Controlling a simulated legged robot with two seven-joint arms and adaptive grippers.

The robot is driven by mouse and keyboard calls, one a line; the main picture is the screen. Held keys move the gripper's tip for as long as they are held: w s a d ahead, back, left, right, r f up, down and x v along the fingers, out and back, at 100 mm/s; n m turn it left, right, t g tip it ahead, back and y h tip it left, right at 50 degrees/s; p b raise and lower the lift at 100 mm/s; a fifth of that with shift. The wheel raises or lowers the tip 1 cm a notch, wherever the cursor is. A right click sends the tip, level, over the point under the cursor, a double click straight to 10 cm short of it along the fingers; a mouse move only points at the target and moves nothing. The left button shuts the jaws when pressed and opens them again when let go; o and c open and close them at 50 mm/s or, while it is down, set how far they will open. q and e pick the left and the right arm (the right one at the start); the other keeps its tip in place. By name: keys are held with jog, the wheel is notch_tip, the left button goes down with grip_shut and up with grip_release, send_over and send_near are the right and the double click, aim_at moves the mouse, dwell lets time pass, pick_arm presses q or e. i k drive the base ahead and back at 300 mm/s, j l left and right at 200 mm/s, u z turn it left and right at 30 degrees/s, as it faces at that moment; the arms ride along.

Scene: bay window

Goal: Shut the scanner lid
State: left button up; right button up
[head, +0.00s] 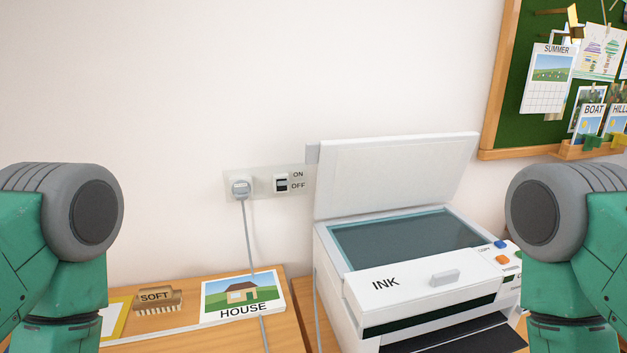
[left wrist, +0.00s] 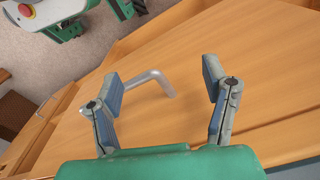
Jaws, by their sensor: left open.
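The white scanner (head: 420,295) marked INK stands on the wooden surface right of centre in the head view. Its lid (head: 395,175) is raised, leaning back near the wall, and the dark glass bed (head: 405,240) is uncovered. My left gripper (left wrist: 165,80) shows in the left wrist view. Its fingers are spread apart with nothing between them, over a wooden front with a grey bar handle (left wrist: 150,80). In the head view only upper parts of both my arms show, at the left and right edges. My right gripper is out of view.
A HOUSE picture (head: 243,297), a SOFT brush (head: 158,301) and a yellow-edged card (head: 114,318) lie left of the scanner. A plug (head: 240,188) with a hanging cord and an ON/OFF switch (head: 281,184) are on the wall. A green pinboard (head: 510,100) hangs at upper right.

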aim_at(357, 175)
jog(key=k, duration=0.3)
jog(key=k+j+z, duration=0.1)
jog(key=z, duration=0.2)
jog(key=k+j+z, duration=0.25)
jog(key=j+z, duration=0.3)
jog(key=z, duration=0.3)
jog(key=j, duration=0.1)
